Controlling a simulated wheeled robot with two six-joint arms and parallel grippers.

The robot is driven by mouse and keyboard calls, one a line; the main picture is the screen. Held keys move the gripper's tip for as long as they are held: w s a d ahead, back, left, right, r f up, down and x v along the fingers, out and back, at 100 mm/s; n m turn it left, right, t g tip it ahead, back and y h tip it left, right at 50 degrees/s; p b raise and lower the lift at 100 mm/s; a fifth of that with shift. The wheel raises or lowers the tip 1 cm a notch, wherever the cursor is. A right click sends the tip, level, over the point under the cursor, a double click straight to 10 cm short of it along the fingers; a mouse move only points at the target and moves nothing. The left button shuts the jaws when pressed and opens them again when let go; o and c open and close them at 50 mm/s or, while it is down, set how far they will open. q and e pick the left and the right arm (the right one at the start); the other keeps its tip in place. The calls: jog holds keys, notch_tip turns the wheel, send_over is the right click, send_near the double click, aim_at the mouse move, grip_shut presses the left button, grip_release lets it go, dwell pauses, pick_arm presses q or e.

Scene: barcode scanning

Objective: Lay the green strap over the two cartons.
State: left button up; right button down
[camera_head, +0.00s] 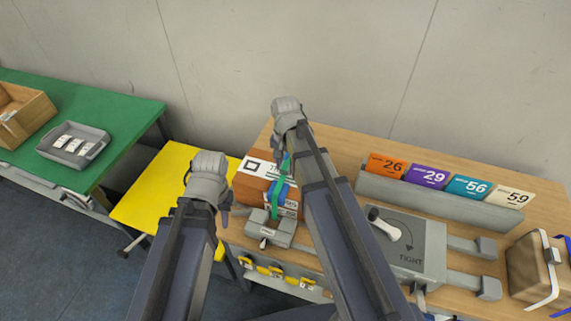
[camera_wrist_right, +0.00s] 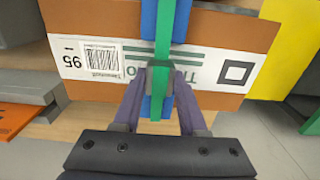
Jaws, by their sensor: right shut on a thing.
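The brown carton (camera_head: 249,188) with a white printed label stands on the wooden table; its label fills the right wrist view (camera_wrist_right: 100,60). A second carton part (camera_head: 291,200) shows beside it, partly hidden by my right arm; I cannot clearly separate the two. The green strap (camera_head: 275,206) runs down across the carton front, with a blue band (camera_wrist_right: 148,20) behind it. My right gripper (camera_wrist_right: 160,78) is shut on the green strap (camera_wrist_right: 163,30) in front of the label. My left gripper (camera_head: 226,212) is left of the carton, apart from it; its jaw opening is unclear.
A grey clamp block (camera_head: 268,230) stands before the cartons. A grey fixture with a lever (camera_head: 410,240) and a rack of numbered cards (camera_head: 440,200) are to the right. A strapped box (camera_head: 530,262) is at far right. A yellow table (camera_head: 160,190) and green table (camera_head: 120,120) lie left.

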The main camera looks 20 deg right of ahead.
jog(key=shift+f, duration=0.1)
jog(key=shift+c, duration=1.9)
grip_release()
notch_tip(320, 180, up, 8)
jog(key=p, duration=0.8)
jog(key=shift+f, duration=0.1)
jog(key=s+a+f+n+b, duration=0.1)
jog(key=s+a, duration=0.1)
jog(key=s+a+f+n+b, duration=0.1)
jog(key=s+n, duration=0.1)
jog(key=s+a+f+n+b, duration=0.1)
jog(key=s+a, duration=0.1)
jog(key=shift+s+a+f+h+b, duration=0.2)
jog(key=shift+s+a+h+b, duration=0.1)
jog(key=s+a+f+n+b, duration=0.2)
jog(key=s+a+n, duration=0.3)
jog(key=s+n, duration=0.1)
jog(key=shift+s+f+n+h, duration=0.2)
jog(key=shift+s+n+h, duration=0.1)
jog(key=shift+s, duration=0.6)
